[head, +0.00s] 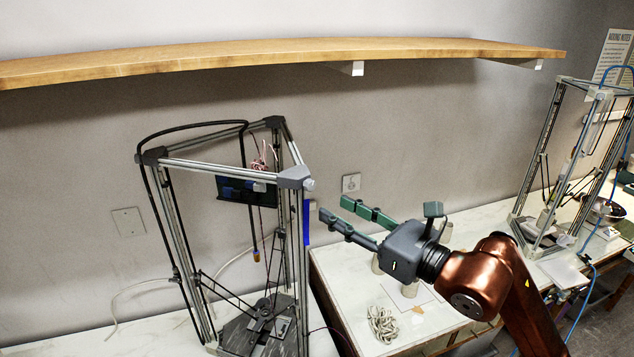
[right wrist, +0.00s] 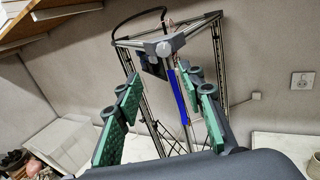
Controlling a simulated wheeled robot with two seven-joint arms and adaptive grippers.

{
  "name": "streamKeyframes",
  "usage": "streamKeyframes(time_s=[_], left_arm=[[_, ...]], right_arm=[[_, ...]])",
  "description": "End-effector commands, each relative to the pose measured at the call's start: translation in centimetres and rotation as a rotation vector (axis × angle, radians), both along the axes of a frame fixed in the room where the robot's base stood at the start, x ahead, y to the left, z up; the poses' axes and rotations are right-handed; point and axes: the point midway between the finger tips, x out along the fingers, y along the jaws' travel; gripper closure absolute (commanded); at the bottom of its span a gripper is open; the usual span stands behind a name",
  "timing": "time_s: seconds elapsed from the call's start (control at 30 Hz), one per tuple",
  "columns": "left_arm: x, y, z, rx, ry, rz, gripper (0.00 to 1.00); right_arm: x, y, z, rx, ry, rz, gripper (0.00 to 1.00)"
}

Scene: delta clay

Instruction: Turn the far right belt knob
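A delta printer frame (head: 301,240) stands on the white counter at left centre. Its nearest top corner is a grey bracket (head: 294,177) with a small round light knob (head: 309,184) on its outer face. In the right wrist view the bracket shows with the knob (right wrist: 163,48) near its middle, beyond the fingers. My right gripper (head: 335,208) is open and empty, with green-padded fingers pointing left toward that corner. It is a little right of and below the knob in the head view, apart from it. My left gripper is out of view.
A wooden shelf (head: 270,57) runs along the wall above. A second delta printer (head: 533,155) stands far right. Under my right arm, a white table (head: 345,290) holds a coiled rope (head: 382,324).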

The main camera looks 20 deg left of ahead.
Motion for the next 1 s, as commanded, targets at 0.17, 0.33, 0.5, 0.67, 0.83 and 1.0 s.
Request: streamKeyframes(time_s=[0.17,0.33,0.5,0.67,0.83,1.0], left_arm=[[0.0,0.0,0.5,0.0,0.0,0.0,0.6],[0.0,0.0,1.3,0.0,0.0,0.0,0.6],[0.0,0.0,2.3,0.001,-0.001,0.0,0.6],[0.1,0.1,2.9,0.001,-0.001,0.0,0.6],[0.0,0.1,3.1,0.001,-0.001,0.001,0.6],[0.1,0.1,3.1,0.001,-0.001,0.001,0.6]], right_arm=[[0.4,0.2,1.6,-0.073,-0.076,-0.065,0.64],[1.5,1.9,1.7,-0.077,-0.077,-0.068,0.64],[3.0,4.2,1.8,-0.076,-0.077,-0.066,0.64],[4.1,5.7,1.7,-0.074,-0.077,-0.067,0.64],[4.5,6.4,1.6,-0.075,-0.079,-0.067,0.64],[4.6,6.4,1.5,-0.075,-0.079,-0.067,0.64]])
